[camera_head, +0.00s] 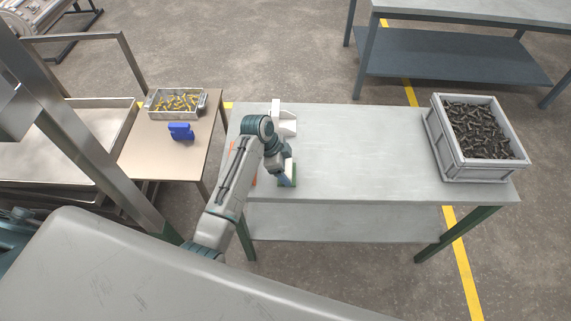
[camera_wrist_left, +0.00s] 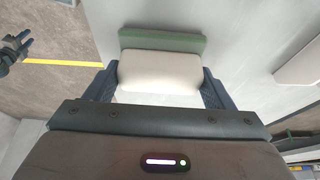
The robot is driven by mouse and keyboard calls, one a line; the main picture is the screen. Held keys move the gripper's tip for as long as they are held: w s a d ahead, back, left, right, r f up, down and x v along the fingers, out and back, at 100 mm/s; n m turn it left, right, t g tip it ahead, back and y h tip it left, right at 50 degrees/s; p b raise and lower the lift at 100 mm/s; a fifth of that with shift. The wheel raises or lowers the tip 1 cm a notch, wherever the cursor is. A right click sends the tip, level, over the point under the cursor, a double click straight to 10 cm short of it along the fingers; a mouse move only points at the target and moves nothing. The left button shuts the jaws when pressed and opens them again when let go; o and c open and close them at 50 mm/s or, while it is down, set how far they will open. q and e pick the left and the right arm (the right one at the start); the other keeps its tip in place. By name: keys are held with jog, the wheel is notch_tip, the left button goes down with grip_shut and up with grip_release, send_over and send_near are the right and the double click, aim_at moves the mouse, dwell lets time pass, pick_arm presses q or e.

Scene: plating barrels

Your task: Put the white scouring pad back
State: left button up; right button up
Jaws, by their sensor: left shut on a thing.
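My left gripper (camera_head: 287,176) is low over the near left part of the grey table (camera_head: 370,155). It is shut on a pale white block, which I take as the white scouring pad (camera_wrist_left: 160,72); a fingertip sits on each side of it in the left wrist view (camera_wrist_left: 160,85). A green piece (camera_wrist_left: 163,40) lies right beside the pad, and I cannot tell whether it is joined to it. In the head view the arm hides much of the pad. My right gripper (camera_wrist_left: 17,47) seems to show small and dark at the left wrist view's edge.
A white fixture (camera_head: 286,122) stands on the table just beyond my left gripper. A grey crate of dark parts (camera_head: 438,140) stands at the right end. The table between is clear. A side table at left holds a tray of yellowish parts (camera_head: 150,106) and a blue object (camera_head: 181,131).

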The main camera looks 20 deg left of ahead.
pick_arm(q)
jog(key=shift+f, duration=0.15)
pick_arm(e)
jog(key=shift+s, duration=0.35)
pick_arm(q)
jog(key=shift+f, duration=0.1)
pick_arm(e)
jog(key=shift+d, duration=0.15)
pick_arm(q)
jog(key=o, duration=0.9)
pick_arm(e)
jog(key=shift+w+d, duration=0.1)
jog(key=shift+d, duration=0.1)
pick_arm(q)
jog(key=b+v, duration=0.3)
jog(key=v, duration=0.9)
jog(key=shift+b, duration=0.35)
pick_arm(e)
jog(key=f, duration=0.3)
jog(key=shift+a+f, duration=0.25)
jog(key=shift+a, duration=0.05)
